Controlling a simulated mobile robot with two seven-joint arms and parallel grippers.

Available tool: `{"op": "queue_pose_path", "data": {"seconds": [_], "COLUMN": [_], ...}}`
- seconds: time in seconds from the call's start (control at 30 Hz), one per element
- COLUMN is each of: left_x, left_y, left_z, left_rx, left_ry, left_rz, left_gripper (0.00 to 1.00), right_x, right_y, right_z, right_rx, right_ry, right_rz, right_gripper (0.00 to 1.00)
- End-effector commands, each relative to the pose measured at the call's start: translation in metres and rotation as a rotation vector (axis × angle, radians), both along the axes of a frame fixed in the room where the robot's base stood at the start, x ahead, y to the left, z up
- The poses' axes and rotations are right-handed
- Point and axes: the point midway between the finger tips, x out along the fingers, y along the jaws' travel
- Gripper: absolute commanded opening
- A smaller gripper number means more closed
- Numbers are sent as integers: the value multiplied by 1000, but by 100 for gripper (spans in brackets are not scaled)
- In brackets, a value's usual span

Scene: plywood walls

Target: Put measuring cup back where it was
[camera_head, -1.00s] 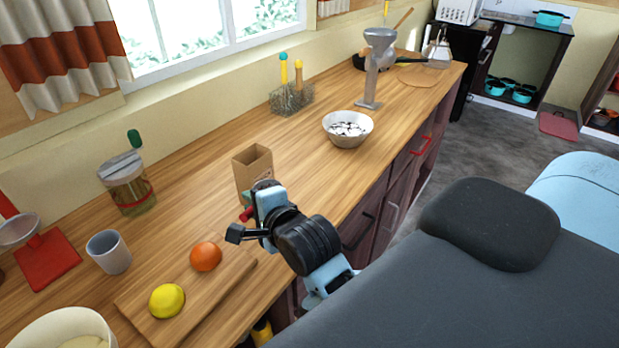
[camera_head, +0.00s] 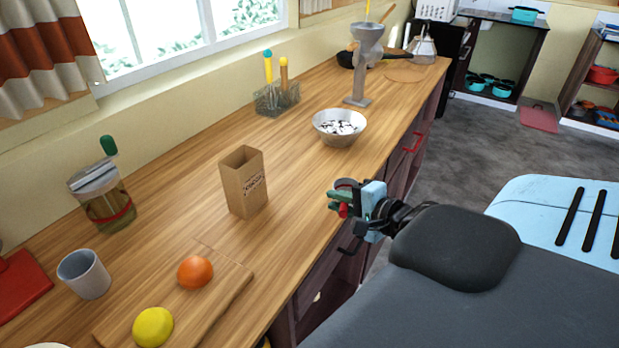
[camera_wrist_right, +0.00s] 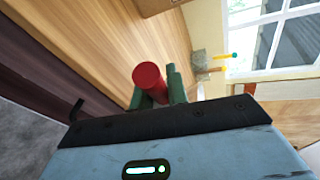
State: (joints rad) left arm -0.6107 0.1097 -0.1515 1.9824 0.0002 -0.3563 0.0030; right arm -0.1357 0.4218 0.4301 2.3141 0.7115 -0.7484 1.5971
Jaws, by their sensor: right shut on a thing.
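My right gripper (camera_head: 342,204) is over the front edge of the wooden counter, right of the brown carton. It is shut on a small red thing (camera_wrist_right: 148,76), which shows between the green fingers in the right wrist view. This looks like the handle of the measuring cup. A dark rounded part (camera_head: 346,184) beside the fingers in the head view may be its bowl, but it is too small to be sure. My left gripper is not in view.
On the counter (camera_head: 290,225) stand a brown carton (camera_head: 243,182), a white bowl (camera_head: 339,127), a jar (camera_head: 105,200) and a grey cup (camera_head: 84,275). An orange (camera_head: 195,272) and a lemon (camera_head: 152,327) lie on a cutting board (camera_head: 215,298). Counter around the carton is clear.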

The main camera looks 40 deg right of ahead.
Motion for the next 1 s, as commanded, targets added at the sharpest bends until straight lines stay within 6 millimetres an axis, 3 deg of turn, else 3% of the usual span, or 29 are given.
{"op": "queue_pose_path", "data": {"seconds": [0.2,0.53,1.0], "left_x": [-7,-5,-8], "left_y": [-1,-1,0], "left_z": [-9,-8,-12], "left_rx": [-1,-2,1], "left_ry": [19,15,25], "left_rz": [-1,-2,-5], "left_gripper": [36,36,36], "right_x": [-4,3,95], "right_y": [-17,-20,-37], "right_z": [12,15,6], "right_rx": [0,4,2], "right_ry": [1,-4,-3], "right_rz": [26,30,28], "right_gripper": [0,0,0]}}
